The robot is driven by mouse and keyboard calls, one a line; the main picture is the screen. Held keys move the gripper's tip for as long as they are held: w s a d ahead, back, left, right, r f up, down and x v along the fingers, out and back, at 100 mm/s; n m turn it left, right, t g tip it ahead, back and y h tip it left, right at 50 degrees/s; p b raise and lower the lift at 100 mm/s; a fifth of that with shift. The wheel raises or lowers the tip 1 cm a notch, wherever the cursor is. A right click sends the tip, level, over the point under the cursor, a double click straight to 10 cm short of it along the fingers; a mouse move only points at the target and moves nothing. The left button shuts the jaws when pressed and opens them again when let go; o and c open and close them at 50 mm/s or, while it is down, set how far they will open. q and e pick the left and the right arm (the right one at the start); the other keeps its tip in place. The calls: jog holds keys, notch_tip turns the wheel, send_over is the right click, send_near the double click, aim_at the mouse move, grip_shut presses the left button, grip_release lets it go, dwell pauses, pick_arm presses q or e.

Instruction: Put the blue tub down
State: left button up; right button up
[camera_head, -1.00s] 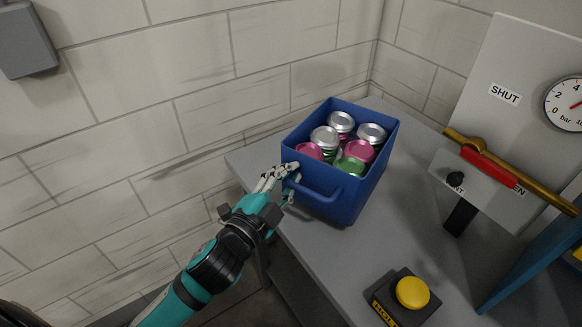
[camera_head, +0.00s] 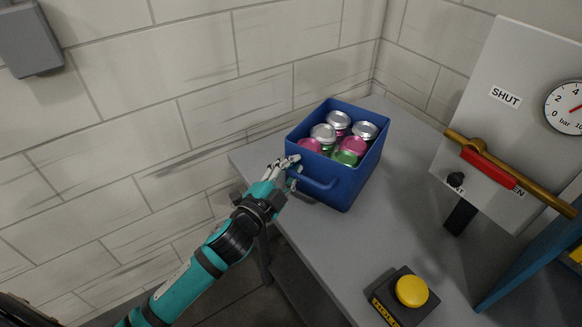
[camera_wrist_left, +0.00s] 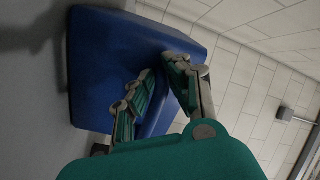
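The blue tub (camera_head: 345,192) is upright at the left end of the grey table, near the wall. It holds several cans with silver, pink and green showing. It appears to be at table level, but I cannot see its whole underside. My left gripper (camera_head: 286,172) is at the tub's near left corner, with its fingers around the left end of the blue front handle (camera_head: 318,183). In the left wrist view, the fingers (camera_wrist_left: 158,92) are against the tub (camera_wrist_left: 100,65), and the exact contact is partly hidden. My right gripper is out of view.
The grey table (camera_head: 335,255) is clear in front of the tub. A yellow button (camera_head: 412,291) on a dark box stands near the front. A panel (camera_head: 513,75) with a gauge and a red-handled lever (camera_head: 488,170) stands at the right. The wall is close behind.

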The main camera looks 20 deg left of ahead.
pick_arm(q)
jog(key=o, duration=0.3)
jog(key=shift+r, duration=0.1)
jog(key=shift+b+v, duration=1.25)
jog(key=shift+v, duration=4.8)
